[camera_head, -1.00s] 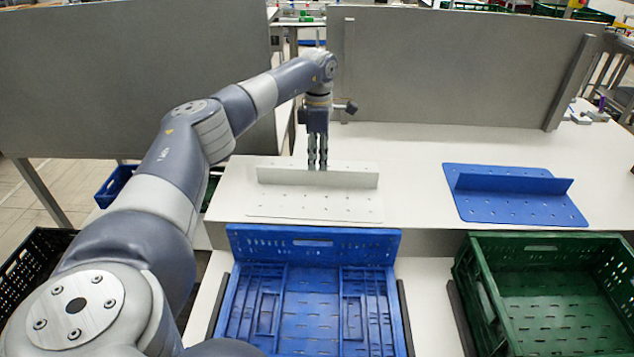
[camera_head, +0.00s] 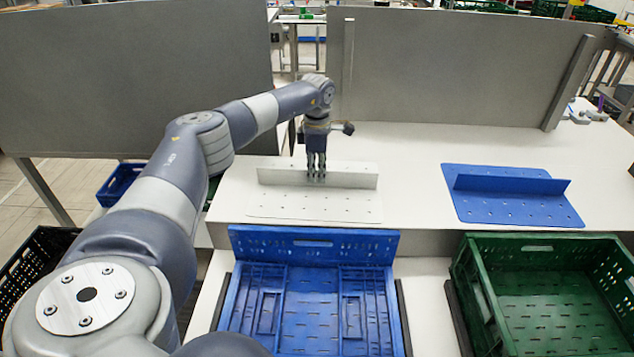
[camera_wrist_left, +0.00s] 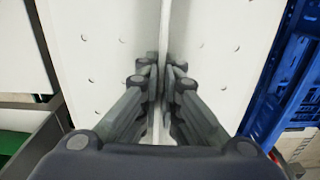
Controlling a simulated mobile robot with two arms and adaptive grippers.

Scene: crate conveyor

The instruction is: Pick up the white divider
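The white divider (camera_head: 280,203) is a flat plate with small holes and an upright flange along its length. It lies on the white table in front of my left arm. My left gripper (camera_head: 316,180) points down at the middle of the flange. In the left wrist view the fingers (camera_wrist_left: 163,85) of this gripper lie close against both sides of the flange and look shut on it. The divider (camera_wrist_left: 215,50) still appears flat on the table. My right gripper is not in view.
A blue divider (camera_head: 500,205) lies to the right on the table (camera_head: 415,170). Below stand a blue crate (camera_head: 315,243) and a green crate (camera_head: 540,250). Grey panels (camera_head: 450,65) stand behind the table. A blue crate also shows at the right of the left wrist view (camera_wrist_left: 285,85).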

